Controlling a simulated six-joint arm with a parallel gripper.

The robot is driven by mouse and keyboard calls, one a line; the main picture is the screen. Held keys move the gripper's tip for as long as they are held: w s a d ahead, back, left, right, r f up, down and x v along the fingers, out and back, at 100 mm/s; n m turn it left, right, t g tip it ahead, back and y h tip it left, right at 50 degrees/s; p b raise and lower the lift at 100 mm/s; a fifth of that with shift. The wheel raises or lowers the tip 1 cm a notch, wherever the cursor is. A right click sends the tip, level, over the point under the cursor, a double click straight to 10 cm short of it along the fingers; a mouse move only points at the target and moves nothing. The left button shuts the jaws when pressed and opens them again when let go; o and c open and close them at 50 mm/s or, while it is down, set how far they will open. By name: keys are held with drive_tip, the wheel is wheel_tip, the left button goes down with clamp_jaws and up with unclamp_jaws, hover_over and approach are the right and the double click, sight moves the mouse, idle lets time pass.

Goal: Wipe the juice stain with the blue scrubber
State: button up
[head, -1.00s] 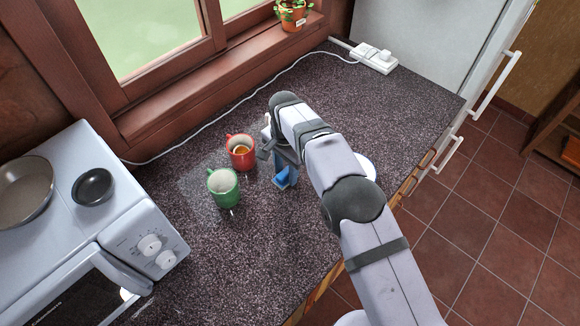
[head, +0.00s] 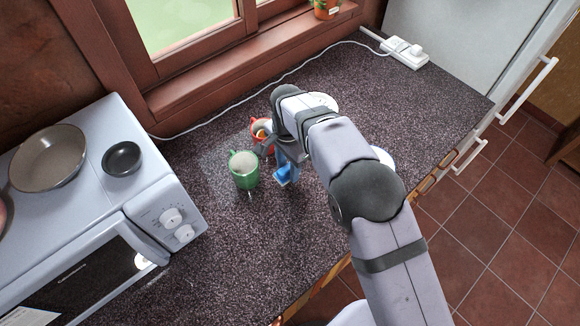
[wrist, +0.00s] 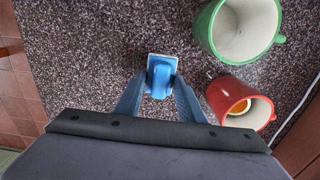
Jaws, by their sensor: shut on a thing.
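The blue scrubber (head: 284,178) is at or just above the dark speckled counter, right of the green mug. It also shows in the wrist view (wrist: 161,66), between the fingers. My gripper (head: 287,160) is shut on it from above; its blue fingers show in the wrist view (wrist: 160,88). I cannot tell whether the scrubber touches the counter. A faint lighter patch (head: 216,160) lies on the counter left of the green mug. I cannot tell whether it is the juice stain or a reflection. No other stain stands out.
The green mug (head: 244,171) stands close left of my gripper. The red mug (head: 259,127), with something orange inside, is behind it, partly hidden by my arm. A white microwave (head: 180,190) bears a pan (head: 48,158). White dishes sit behind my arm. The front counter is clear.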

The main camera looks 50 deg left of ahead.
drive_tip(key=shift+r+p, duration=1.5)
drive_tip(key=shift+r, duration=1.15)
drive_tip(key=shift+w, duration=0.15)
